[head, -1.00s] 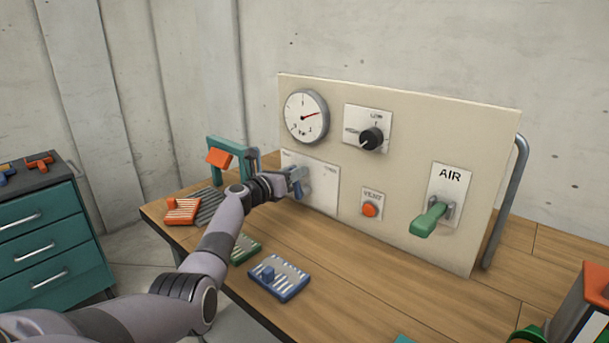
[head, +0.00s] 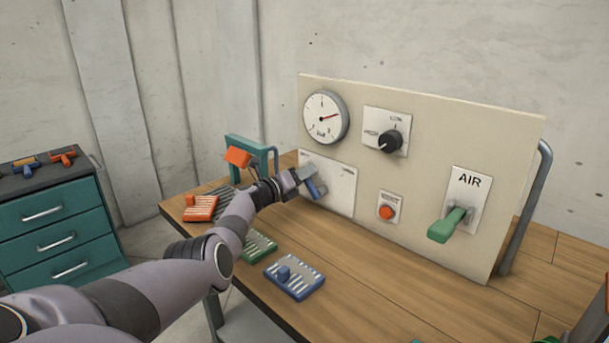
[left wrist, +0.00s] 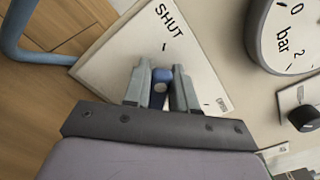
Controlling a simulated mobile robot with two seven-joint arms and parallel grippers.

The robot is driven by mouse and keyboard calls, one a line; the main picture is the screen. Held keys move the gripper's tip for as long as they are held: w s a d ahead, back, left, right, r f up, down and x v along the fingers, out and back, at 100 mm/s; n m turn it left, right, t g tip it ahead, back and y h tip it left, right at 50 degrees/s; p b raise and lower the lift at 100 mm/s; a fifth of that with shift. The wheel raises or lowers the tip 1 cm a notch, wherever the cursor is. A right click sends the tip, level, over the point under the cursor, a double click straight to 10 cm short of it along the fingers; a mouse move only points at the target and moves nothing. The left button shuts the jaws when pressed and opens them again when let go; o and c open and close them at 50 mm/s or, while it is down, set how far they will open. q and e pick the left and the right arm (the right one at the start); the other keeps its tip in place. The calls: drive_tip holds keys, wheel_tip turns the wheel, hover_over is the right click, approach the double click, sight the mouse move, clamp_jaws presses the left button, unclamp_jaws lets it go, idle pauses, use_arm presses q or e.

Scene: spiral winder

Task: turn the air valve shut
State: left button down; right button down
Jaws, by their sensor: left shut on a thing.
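A blue valve handle (head: 317,188) sits on a white plate (head: 340,190) at the lower left of the upright cream panel. My left gripper (head: 304,178) is shut on this handle, close in front of the plate. In the left wrist view the handle (left wrist: 160,86) shows between the two fingers (left wrist: 160,92). The plate (left wrist: 115,70) there bears the word SHUT above the fingers and OPEN to their lower right. The handle's base is partly hidden by the fingers. My right gripper is not in view.
The panel (head: 440,120) also carries a gauge (head: 326,117), a black knob (head: 390,142), an orange button (head: 387,212) and a green lever (head: 446,226) under AIR. Blue (head: 305,282), green (head: 258,246) and orange (head: 200,208) slotted pieces lie on the wooden table. A teal drawer cabinet (head: 55,220) stands left.

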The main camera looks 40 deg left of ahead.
use_arm(q)
drive_tip(key=shift+f, duration=0.15)
drive_tip(key=c, duration=1)
unclamp_jaws()
drive_tip(key=s+p, duration=0.5)
drive_tip(key=s, duration=0.2)
drive_tip(key=shift+a, duration=0.25)
drive_tip(key=shift+s, duration=0.1)
